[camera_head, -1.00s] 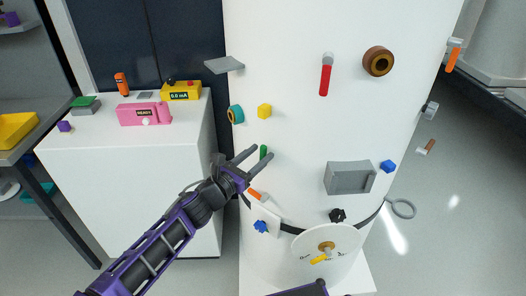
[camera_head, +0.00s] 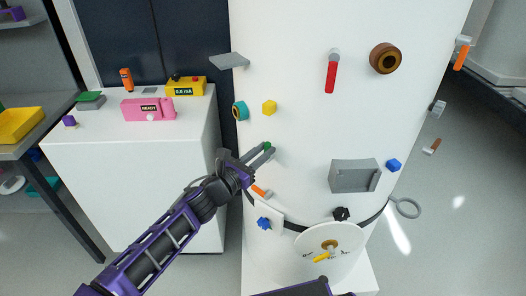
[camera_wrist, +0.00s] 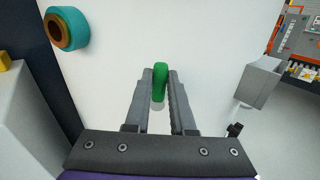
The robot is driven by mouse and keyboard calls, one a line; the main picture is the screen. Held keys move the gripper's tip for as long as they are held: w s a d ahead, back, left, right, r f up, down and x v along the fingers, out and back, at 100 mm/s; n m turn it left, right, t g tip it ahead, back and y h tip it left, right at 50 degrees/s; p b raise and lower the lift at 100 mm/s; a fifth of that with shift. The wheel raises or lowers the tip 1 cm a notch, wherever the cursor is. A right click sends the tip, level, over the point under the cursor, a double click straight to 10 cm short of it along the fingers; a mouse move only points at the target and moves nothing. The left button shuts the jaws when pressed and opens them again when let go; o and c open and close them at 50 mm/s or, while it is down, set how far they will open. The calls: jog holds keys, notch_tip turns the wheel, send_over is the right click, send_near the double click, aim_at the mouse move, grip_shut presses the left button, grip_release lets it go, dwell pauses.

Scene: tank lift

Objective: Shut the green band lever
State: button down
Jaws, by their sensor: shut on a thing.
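The green band lever (camera_wrist: 160,82) is a short green handle on the white tank (camera_head: 300,140). In the wrist view it stands upright between the two grey fingers of my gripper (camera_wrist: 160,88), near their tips. In the head view only a small green end of the lever (camera_head: 267,145) shows, and the fingers of my gripper (camera_head: 266,152) cover the rest. My gripper is shut on the lever. The lever's pivot and the band beneath it are hidden or too small to make out.
An orange handle (camera_head: 261,191) and a white plate with a blue knob (camera_head: 263,222) lie just below my gripper. A teal ring (camera_head: 239,111) and a yellow knob (camera_head: 269,107) are above. A grey box (camera_head: 354,176) juts out to the right.

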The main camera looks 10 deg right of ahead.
jog(key=m, duration=0.1)
jog(key=s+m+p, duration=0.1)
jog(key=m, duration=0.1)
jog(key=shift+d, duration=0.35)
jog(key=m, duration=0.4)
jog(key=shift+s+d+f, duration=0.35)
jog(key=shift+s+f, duration=0.05)
jog(key=m, duration=0.2)
jog(key=f+m, duration=0.1)
jog(key=shift+s+d+m, duration=0.3)
jog(key=shift+s, duration=0.05)
jog(key=shift+s+d+f+m+b, duration=0.15)
jog(key=shift+f+m+b, duration=0.25)
jog(key=shift+m, duration=0.6)
jog(key=shift+s+d+f+m+b, duration=0.1)
jog(key=shift+f+m+b, duration=0.2)
jog(key=shift+m, duration=0.7)
jog(key=c, duration=0.8)
grip_release()
jog(key=shift+o, duration=0.2)
